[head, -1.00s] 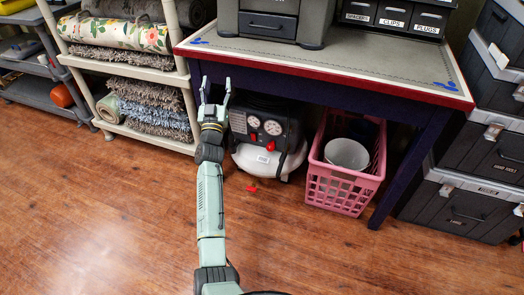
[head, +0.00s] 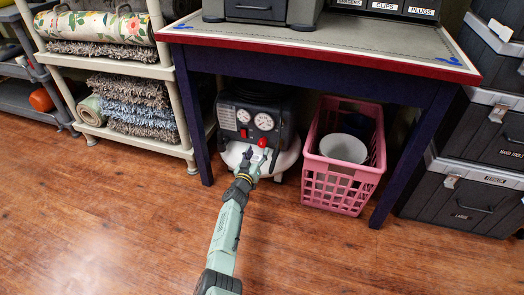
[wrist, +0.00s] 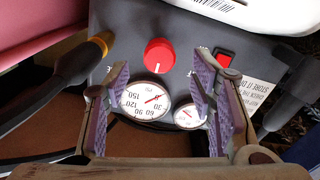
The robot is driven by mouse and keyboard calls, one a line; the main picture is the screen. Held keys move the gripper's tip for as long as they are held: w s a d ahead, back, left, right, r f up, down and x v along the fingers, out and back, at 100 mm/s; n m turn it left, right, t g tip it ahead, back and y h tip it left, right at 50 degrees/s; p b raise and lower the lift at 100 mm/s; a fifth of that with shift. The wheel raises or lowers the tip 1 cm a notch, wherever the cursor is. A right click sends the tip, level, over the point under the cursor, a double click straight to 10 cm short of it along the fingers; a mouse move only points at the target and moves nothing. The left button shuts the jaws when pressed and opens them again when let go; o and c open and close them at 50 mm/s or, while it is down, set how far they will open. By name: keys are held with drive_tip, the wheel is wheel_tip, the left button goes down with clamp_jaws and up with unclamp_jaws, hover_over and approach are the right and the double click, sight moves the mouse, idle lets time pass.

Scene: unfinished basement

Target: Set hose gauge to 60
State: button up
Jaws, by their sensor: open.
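A black and white air compressor (head: 284,163) stands under the workbench. Its panel carries two round gauges, a left one (head: 243,116) and a right one (head: 264,121), above a red knob (head: 262,142). In the wrist view the panel looks upside down: the red knob (wrist: 160,54), a larger gauge (wrist: 146,101) marked to 150 with its needle near 0, a smaller gauge (wrist: 188,117) partly covered by a finger, and a red switch (wrist: 224,62). I cannot read which is the hose gauge. My gripper (head: 253,160) is open in front of the knob, fingers either side of its line, apart from it.
The workbench top (head: 330,42) overhangs the compressor. A pink crate (head: 340,185) with a white bucket stands to its right. A shelf of rolled rugs (head: 118,66) is at left, and stacked dark tool cases (head: 466,185) at right. The wooden floor in front is mostly clear.

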sight(261, 146)
drive_tip(key=b+x, duration=0.4)
drive_tip(key=shift+w+d+f+b, duration=0.1)
drive_tip(key=shift+w+f+b, duration=0.05)
drive_tip(key=shift+f+b, duration=0.15)
drive_tip(key=shift+w+d+r+b, duration=0.15)
drive_tip(key=shift+w+b, duration=0.3)
drive_tip(key=shift+w+d+r+b, duration=0.15)
drive_tip(key=shift+w+b, duration=0.3)
drive_tip(key=shift+c, duration=0.5)
drive_tip(key=c, duration=1.1)
